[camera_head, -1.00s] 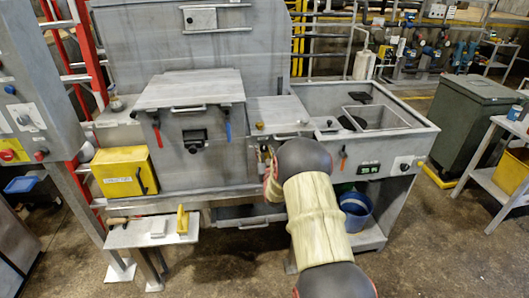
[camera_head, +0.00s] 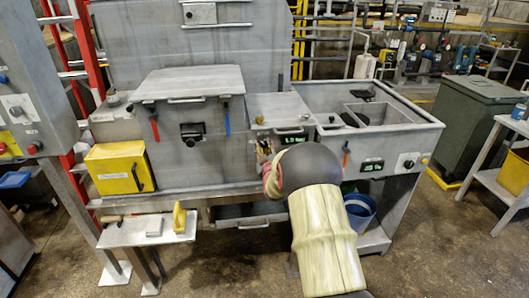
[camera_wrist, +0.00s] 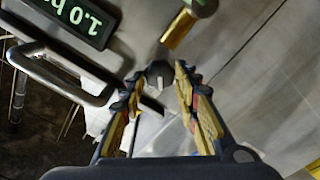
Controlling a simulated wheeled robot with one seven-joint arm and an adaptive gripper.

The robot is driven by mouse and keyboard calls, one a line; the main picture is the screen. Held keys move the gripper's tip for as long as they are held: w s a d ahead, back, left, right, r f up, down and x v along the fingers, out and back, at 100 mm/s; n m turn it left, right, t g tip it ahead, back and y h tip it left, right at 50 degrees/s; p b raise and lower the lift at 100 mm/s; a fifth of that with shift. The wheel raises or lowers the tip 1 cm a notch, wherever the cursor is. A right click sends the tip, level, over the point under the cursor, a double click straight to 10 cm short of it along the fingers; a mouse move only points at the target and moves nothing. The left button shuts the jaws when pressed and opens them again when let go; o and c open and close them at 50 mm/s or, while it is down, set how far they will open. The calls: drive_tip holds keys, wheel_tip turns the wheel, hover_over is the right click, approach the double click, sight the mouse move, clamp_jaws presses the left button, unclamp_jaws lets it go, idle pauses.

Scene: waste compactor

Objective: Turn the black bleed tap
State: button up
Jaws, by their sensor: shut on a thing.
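The black bleed tap (camera_wrist: 159,74) is a small dark knob with a pale mark, on the grey metal front in the wrist view. My gripper (camera_wrist: 159,82) has its yellow-padded fingers on either side of the knob and is shut on it. In the head view my gripper (camera_head: 265,150) is at the front of the small cabinet, left of my arm's dark joint. The tap is hidden or too small to make out there.
A green display reading about 1.0 bar (camera_wrist: 75,14), a metal handle (camera_wrist: 62,72) and a brass valve with a yellow lever (camera_wrist: 185,22) are close by. A sink (camera_head: 385,115) is at right. A yellow box (camera_head: 121,168) is at left.

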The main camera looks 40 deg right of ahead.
drive_tip(key=n+b, duration=0.2)
drive_tip(key=n, duration=0.1)
drive_tip(key=n+b, duration=0.1)
drive_tip(key=shift+a+f+n, duration=0.1)
drive_tip(key=shift+f+n, duration=0.15)
drive_tip(key=shift+n, duration=0.05)
drive_tip(key=n+b, duration=0.2)
drive_tip(key=n, duration=0.2)
drive_tip(key=shift+n+b, duration=0.3)
drive_tip(key=shift+b, duration=0.05)
drive_tip(key=o, duration=1.1)
drive_tip(key=shift+r, duration=0.1)
drive_tip(key=v, duration=1.2)
